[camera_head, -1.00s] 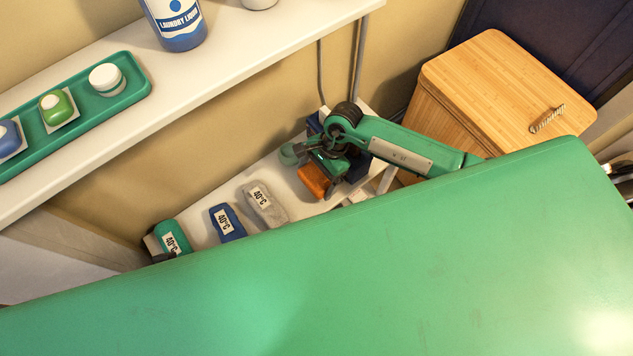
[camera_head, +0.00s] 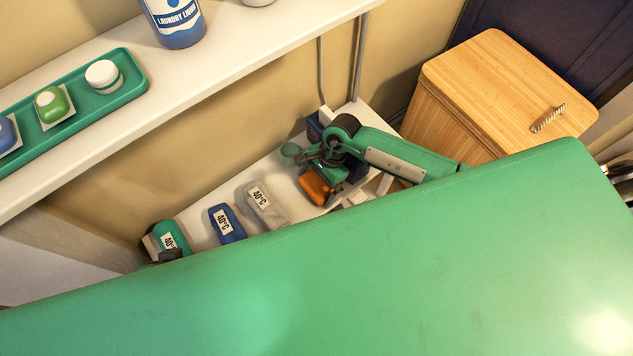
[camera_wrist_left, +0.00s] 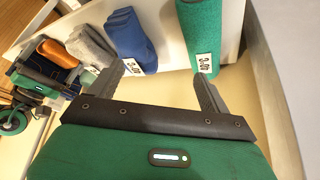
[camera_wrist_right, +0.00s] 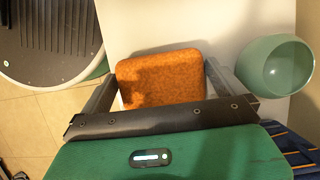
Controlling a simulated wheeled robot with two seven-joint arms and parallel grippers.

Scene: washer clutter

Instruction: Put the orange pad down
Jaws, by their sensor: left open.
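The orange pad (camera_head: 316,187) is low over the right end of the white surface (camera_head: 205,238). In the right wrist view the pad (camera_wrist_right: 160,78) sits between the two fingers of my right gripper (camera_wrist_right: 162,75), which appear to close on its sides. I cannot tell whether its underside touches the surface. The pad (camera_wrist_left: 55,50) also shows at the upper left of the left wrist view. My left gripper (camera_wrist_left: 165,75) is open and empty, in front of a blue folded cloth (camera_wrist_left: 130,38) and a green one (camera_wrist_left: 200,35); the head view mostly hides it.
A grey cloth (camera_head: 264,204) lies left of the pad, then the blue and green ones, labelled 40°C. A green cup (camera_wrist_right: 275,65) stands close right of my right gripper in its wrist view. A shelf (camera_head: 220,55) overhangs behind. A wooden box (camera_head: 500,85) stands right.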

